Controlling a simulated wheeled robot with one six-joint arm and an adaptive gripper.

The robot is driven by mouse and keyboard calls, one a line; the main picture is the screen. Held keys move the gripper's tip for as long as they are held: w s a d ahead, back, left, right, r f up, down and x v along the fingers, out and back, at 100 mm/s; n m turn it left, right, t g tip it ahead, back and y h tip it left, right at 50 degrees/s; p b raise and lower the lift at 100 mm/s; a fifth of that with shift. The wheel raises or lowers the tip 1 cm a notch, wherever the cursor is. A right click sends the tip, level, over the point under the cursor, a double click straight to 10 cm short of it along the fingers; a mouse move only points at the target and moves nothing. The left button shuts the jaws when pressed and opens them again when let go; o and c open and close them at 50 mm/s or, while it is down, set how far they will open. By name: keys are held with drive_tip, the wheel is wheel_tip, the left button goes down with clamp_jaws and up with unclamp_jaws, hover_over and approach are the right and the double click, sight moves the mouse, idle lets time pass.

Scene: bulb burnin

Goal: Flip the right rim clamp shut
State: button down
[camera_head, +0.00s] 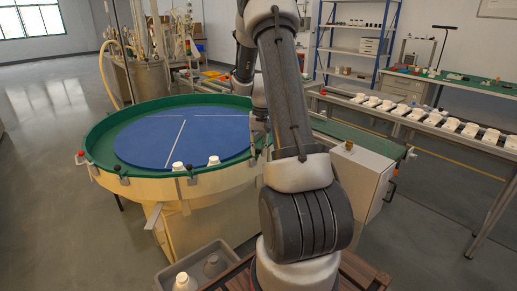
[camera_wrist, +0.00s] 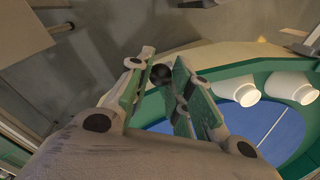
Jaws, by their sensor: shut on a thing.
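The round turntable has a green rim (camera_head: 97,160) and a blue disc (camera_head: 200,140); the rim also shows in the wrist view (camera_wrist: 238,76). In the wrist view, my gripper (camera_wrist: 159,68) has its green-padded fingers around a small dark round knob (camera_wrist: 161,74) at the rim's outer side, which looks like the right rim clamp's handle. The rest of that clamp is hidden by the fingers. In the head view my arm covers the gripper and most of the rim's right side. Whether the clamp is open or shut cannot be told.
Two white bulb-like pieces (camera_head: 178,167) (camera_head: 213,161) stand just inside the front rim; they also show close to my fingers in the wrist view (camera_wrist: 240,90). A grey cabinet (camera_head: 360,175) stands right of the turntable.

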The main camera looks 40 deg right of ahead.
drive_tip(key=w+g, duration=0.2)
drive_tip(key=g, duration=0.1)
drive_tip(key=shift+a, duration=0.1)
drive_tip(key=shift+w+r+g, duration=0.1)
drive_tip(key=shift+w+g, duration=0.3)
drive_tip(key=shift+g, duration=0.6)
drive_tip(key=c, duration=1.3)
unclamp_jaws()
drive_tip(key=shift+o, duration=0.2)
drive_tip(key=v, duration=1.2)
drive_tip(key=shift+a, duration=0.2)
